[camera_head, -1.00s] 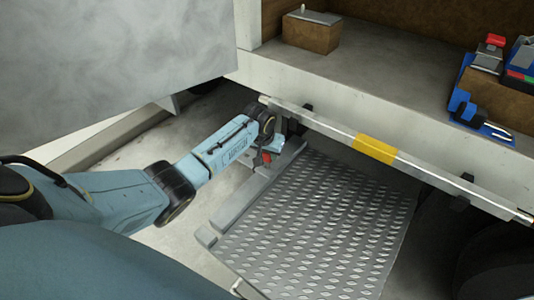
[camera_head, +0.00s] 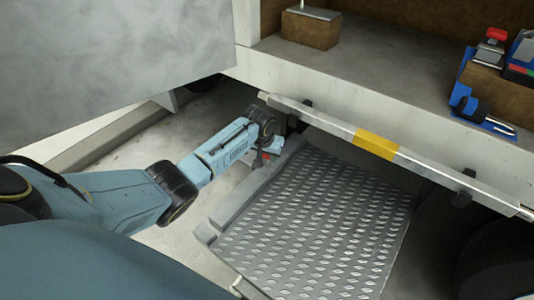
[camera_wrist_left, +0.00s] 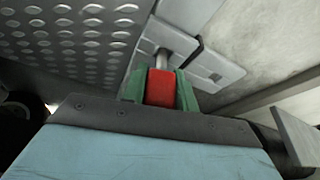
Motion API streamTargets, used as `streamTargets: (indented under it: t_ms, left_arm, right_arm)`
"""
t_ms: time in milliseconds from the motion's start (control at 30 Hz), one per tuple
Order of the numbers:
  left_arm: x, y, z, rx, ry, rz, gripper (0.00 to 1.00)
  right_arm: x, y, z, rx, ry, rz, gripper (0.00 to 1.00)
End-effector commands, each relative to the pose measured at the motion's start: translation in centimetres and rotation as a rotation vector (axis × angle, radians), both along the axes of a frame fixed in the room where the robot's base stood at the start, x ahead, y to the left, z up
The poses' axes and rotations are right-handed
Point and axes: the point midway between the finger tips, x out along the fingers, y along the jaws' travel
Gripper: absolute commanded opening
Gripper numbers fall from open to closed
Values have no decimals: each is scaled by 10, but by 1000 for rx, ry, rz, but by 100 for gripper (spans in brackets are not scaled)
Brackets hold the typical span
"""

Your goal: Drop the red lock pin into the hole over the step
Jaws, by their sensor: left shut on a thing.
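The red lock pin (camera_wrist_left: 161,87) is held between the green fingers of my left gripper (camera_wrist_left: 160,90) in the left wrist view. Its metal shank (camera_wrist_left: 163,58) points away from the gripper toward a grey plate (camera_wrist_left: 200,60). I cannot tell whether the shank is in a hole; the hole is not clearly visible. In the head view my left gripper (camera_head: 264,158) is at the upper left corner of the step (camera_head: 310,225), below the silver bar, with a bit of red showing. The step is a diamond-plate tread, folded out. My right gripper is not in view.
A silver bar (camera_head: 320,123) with a yellow band (camera_head: 376,144) runs across above the step. The truck bed (camera_head: 390,60) behind carries a brown box (camera_head: 311,28) and a blue tool holder (camera_head: 468,104). A grey panel (camera_head: 120,50) hangs at upper left.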

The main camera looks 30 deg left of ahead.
Motion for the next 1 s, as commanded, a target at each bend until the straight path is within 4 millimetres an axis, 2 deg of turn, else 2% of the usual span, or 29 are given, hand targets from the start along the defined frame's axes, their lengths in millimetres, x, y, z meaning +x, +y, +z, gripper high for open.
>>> streamTargets:
  t_ms: [33, 533, 567, 733, 1000]
  left_arm:
    - [-10, -6, -14, -9, 34, -3, 0]
    - [-11, -6, -17, -11, 35, -3, 0]
    - [-11, -6, -17, -11, 35, -3, 30]
    - [-9, -4, -15, -7, 28, -2, 52]
    - [-7, -2, -11, -4, 21, 1, 53]
  right_arm:
    - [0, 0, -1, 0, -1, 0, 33]
    - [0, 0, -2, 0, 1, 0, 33]
    - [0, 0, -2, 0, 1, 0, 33]
    - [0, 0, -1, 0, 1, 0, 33]
    - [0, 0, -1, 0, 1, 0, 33]
